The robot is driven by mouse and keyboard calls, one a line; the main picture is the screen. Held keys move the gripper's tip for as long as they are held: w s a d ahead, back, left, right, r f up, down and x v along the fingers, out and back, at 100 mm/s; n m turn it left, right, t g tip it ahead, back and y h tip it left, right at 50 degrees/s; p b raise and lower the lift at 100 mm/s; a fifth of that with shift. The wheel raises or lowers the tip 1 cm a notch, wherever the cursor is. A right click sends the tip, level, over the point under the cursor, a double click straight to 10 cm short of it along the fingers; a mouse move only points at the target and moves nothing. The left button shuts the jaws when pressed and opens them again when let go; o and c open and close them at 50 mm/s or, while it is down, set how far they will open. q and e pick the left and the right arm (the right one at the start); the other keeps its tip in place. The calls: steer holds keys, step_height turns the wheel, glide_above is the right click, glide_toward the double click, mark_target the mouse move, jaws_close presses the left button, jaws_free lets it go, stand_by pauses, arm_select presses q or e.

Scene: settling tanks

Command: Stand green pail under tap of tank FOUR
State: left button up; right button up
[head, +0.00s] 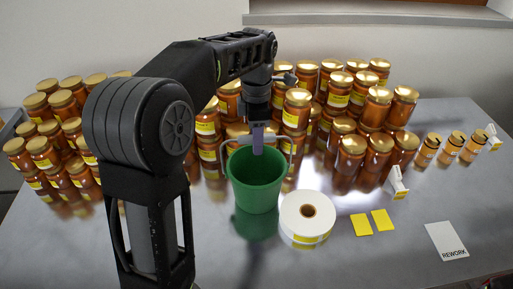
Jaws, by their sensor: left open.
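The green pail (256,188) is upright on the shiny grey table, left of the label roll, with its reflection just below it. Thin pale handle parts show at both sides of its rim. My left gripper (257,150) points down at the pail's mouth from above, its pale purple finger overlapping the far rim in the picture. It is open; I cannot tell whether it touches the pail or its handle. My arm stands in front, to the left of the pail. No tank and no tap show in this view. My right gripper is not in view.
Many gold-lidded honey jars (350,150) crowd the table (350,265) behind the pail and at left. A white label roll (306,217) stands close right of the pail. Yellow cards (361,225) and a REWORK card (446,241) lie farther right. The front right is mostly clear.

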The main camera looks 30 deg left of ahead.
arm_select(q)
steer(key=shift+r, duration=1.65)
steer(key=shift+o, duration=0.5)
